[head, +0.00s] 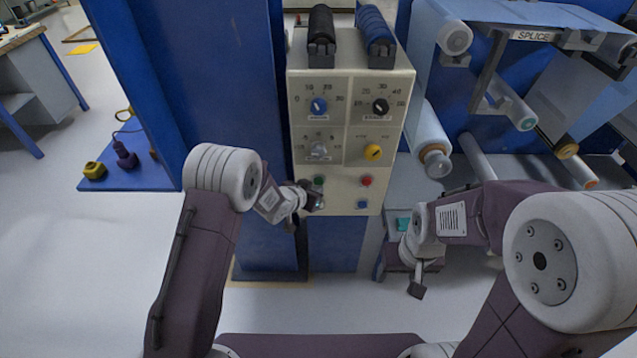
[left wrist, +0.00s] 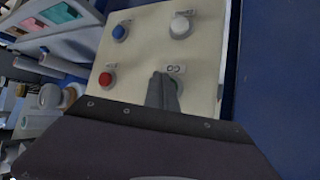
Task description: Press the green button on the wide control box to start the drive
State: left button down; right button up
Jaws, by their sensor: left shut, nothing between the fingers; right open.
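The wide control box (head: 341,150) is a cream panel facing me on a blue frame. Its green button (head: 319,180) shows at the lower left, with a red button (head: 367,181) to its right. My left gripper (head: 314,199) is shut and empty, close to the panel just below the green button in the head view. In the left wrist view the shut fingers (left wrist: 163,90) cover the spot across from the red button (left wrist: 106,79); the green button is hidden there. I cannot tell whether they touch it. My right gripper (head: 417,288) is open and empty, low at the right.
A blue button (left wrist: 119,31) and a white button (left wrist: 181,27) sit on the same panel. Above are several knobs, including a yellow one (head: 373,152), and two lever grips. Film rollers (head: 430,140) stand to the right.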

pick_arm(q)
jog(key=shift+w, duration=0.25)
jog(key=shift+w, duration=0.45)
dwell(0.6)
jog(key=shift+s, duration=0.9)
jog(key=s, duration=0.5)
jog(key=shift+b, duration=0.4)
dwell(0.4)
